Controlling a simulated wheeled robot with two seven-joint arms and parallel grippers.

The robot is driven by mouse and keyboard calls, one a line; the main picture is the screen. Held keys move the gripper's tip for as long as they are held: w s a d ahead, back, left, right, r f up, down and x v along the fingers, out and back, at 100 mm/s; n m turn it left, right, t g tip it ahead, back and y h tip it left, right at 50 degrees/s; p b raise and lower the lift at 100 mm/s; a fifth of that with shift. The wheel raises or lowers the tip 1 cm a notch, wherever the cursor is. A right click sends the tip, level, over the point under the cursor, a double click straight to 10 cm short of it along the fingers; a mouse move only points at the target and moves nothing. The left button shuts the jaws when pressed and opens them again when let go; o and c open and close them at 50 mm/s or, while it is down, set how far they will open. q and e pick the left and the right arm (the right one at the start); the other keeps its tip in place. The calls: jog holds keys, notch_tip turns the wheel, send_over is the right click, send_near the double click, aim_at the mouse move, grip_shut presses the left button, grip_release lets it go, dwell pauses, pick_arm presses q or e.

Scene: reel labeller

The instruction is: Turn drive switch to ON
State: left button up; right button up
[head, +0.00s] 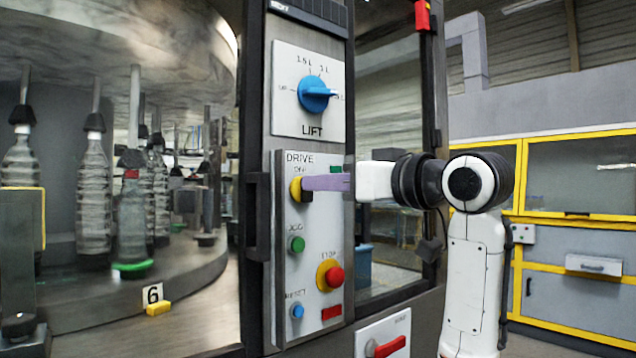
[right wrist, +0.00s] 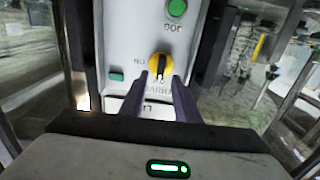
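The drive switch (head: 295,190) is a yellow round knob with a black handle, under the word DRIVE on the grey panel. In the right wrist view the switch (right wrist: 153,63) is upside down, and its black handle runs roughly up and down the picture. My right gripper (head: 308,184) is at the switch, coming from the right. In the right wrist view its two dark fingertips (right wrist: 160,77) are apart, one on each side of the handle, with gaps showing. I cannot tell whether either finger touches it. My left gripper is not in view.
Below the switch are a green JOG button (head: 296,244), a red STOP button (head: 334,277) and a blue RESET button (head: 297,312). The blue LIFT knob (head: 314,94) is above. A black door handle (head: 257,216) is left of the panel. Bottles (head: 94,195) stand further left.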

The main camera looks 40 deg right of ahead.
jog(key=shift+w+a, duration=0.1)
jog(key=shift+w, duration=1.3)
grip_shut()
